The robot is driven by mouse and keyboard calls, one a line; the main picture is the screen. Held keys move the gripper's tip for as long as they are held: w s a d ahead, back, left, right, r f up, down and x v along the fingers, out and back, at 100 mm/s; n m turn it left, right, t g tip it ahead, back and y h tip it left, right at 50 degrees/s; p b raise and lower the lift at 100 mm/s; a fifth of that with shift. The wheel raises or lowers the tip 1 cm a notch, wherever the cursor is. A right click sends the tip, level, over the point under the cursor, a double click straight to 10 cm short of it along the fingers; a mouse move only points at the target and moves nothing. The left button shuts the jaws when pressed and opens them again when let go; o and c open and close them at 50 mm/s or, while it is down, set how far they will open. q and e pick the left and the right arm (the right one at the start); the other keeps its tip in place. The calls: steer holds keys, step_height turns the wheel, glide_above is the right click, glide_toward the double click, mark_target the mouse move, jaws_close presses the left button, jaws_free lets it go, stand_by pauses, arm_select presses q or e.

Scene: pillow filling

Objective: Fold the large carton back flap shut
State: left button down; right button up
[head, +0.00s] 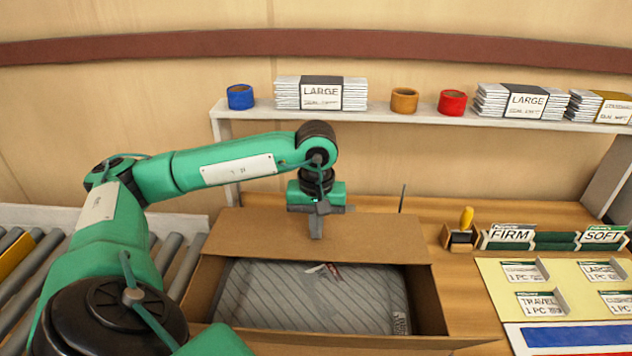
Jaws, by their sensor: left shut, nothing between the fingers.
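The large carton (428,300) stands open on the table, with a grey striped pillow (310,296) inside it. Its back flap (375,238) is a wide brown panel along the far edge of the opening, not lying shut over the pillow; its exact tilt is hard to tell. My left gripper (316,236) is shut and empty, pointing down in front of the middle of the back flap. It overlaps the flap in the picture, and I cannot tell whether it touches. My right gripper is not in view.
A shelf (380,117) behind holds stacked LARGE packs and blue, orange and red rolls. A roller conveyor (180,262) lies left. A yellow-handled stamp (462,228), FIRM and SOFT card holders (555,238) and a label board (505,290) stand right of the carton.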

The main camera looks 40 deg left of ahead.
arm_select(q)
steer(key=shift+f+b, duration=0.4)
steer(key=shift+f, duration=0.1)
steer(key=shift+r, duration=0.1)
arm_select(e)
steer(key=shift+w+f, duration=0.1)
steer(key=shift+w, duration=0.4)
